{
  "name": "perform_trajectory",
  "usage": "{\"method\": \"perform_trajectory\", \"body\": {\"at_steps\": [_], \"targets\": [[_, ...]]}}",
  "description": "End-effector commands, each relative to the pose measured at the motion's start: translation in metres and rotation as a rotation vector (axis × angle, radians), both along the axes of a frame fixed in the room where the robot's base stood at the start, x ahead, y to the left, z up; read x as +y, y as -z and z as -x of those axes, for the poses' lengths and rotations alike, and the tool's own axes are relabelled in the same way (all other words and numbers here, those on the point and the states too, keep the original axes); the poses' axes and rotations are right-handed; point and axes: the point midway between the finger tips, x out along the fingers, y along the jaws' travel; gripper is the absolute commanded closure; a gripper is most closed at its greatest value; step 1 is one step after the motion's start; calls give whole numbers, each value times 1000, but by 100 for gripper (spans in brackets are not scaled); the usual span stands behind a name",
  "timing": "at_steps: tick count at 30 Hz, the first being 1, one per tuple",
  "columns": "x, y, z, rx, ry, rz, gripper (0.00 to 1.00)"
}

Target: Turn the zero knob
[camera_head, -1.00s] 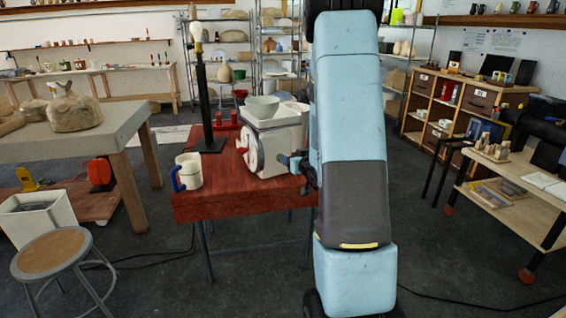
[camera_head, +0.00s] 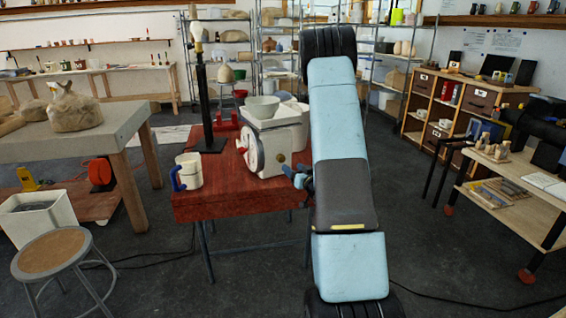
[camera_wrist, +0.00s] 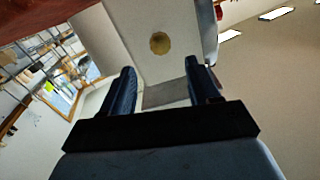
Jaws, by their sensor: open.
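A white scale (camera_head: 283,143) with a round dial on its front and a bowl (camera_head: 262,107) on top stands on the red table (camera_head: 240,199). The zero knob (camera_wrist: 159,43) is a round, brass-coloured disc on the scale's flat side in the wrist view. It is small in the head view (camera_head: 281,158). My gripper (camera_wrist: 160,72) is open and empty, its two blue fingers pointing toward the side with the knob. The knob appears beyond the fingertips and between their lines, apart from them. In the head view, my gripper (camera_head: 298,179) is just right of the scale.
A white mug (camera_head: 189,171) with a blue handle stands at the table's left edge. A black lamp stand (camera_head: 206,105) with a bulb rises behind it. My arm hides the table's right end. Open floor lies right of the table.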

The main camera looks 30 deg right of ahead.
Motion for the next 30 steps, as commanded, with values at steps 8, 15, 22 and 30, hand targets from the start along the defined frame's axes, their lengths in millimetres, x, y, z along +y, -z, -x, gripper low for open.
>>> {"method": "perform_trajectory", "body": {"at_steps": [8, 15, 22, 30], "targets": [[1, 0, -49, 0, -2, 1, 39], [1, 1, -76, 1, -1, 1, 39], [1, 0, -83, 1, 1, 0, 39], [0, 0, -83, 1, 1, 0, 46]]}}
